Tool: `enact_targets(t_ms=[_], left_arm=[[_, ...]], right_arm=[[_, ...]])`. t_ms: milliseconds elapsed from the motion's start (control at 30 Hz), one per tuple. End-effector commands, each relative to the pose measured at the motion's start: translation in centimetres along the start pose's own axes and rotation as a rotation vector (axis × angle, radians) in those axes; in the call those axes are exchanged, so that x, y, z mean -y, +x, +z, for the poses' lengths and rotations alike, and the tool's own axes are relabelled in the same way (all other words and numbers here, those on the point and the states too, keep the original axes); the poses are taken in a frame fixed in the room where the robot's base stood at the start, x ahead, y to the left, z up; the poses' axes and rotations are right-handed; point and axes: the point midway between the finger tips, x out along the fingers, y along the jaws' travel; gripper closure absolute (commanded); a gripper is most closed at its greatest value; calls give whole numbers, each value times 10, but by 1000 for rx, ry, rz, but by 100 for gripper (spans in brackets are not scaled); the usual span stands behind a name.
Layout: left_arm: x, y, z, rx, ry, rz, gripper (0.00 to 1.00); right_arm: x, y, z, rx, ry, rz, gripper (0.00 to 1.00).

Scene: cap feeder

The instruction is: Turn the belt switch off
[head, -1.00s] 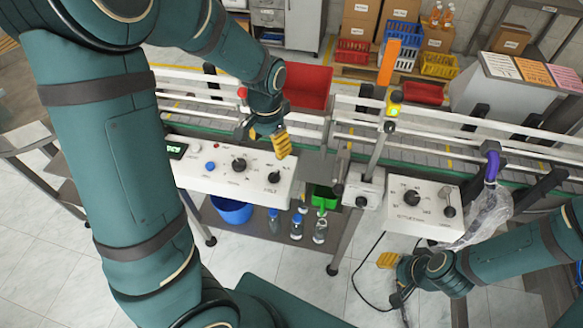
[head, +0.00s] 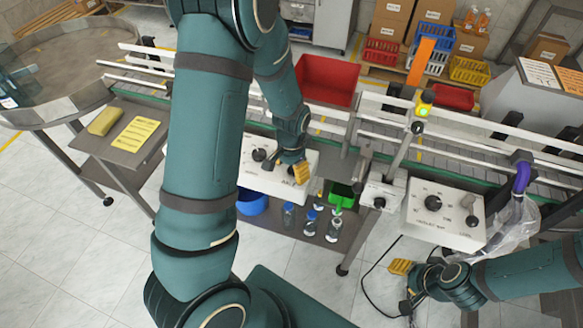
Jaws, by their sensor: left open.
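The white control panel (head: 262,183) stands in front of the conveyor, partly covered by my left arm. A dark switch knob (head: 289,170) sits toward its right end, above a small label too blurred to read. My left gripper (head: 302,173) is open, with its yellow fingertips pointing down at the knob's right side. I cannot tell whether they touch it, and the gripper partly hides the knob, so its setting is unclear. My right gripper (head: 402,266) is low at the right, away from the panels, and its opening is unclear.
A second white panel (head: 445,217) with a knob stands to the right, beside a small post box (head: 381,192). Rails and the belt (head: 350,150) run behind. Bottles (head: 311,222) stand on the shelf below.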

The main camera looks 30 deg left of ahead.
Motion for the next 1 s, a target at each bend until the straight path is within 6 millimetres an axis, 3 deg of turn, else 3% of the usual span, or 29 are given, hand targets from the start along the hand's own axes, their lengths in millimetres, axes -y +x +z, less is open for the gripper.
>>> enact_targets(t_ms=[233, 267, 433, 1000], left_arm=[[0, 0, 0, -1, 0, 0, 35], [0, 0, 0, -1, 0, 0, 40], [0, 0, 0, -1, 0, 0, 100], [-1, 1, 1, 3, -46, 1, 100]], right_arm=[[0, 0, 0, 0, 0, 0, 53], [0, 0, 0, 0, 0, 0, 53], [0, 0, 0, 0, 0, 0, 53], [0, 0, 0, 0, 0, 0, 53]])
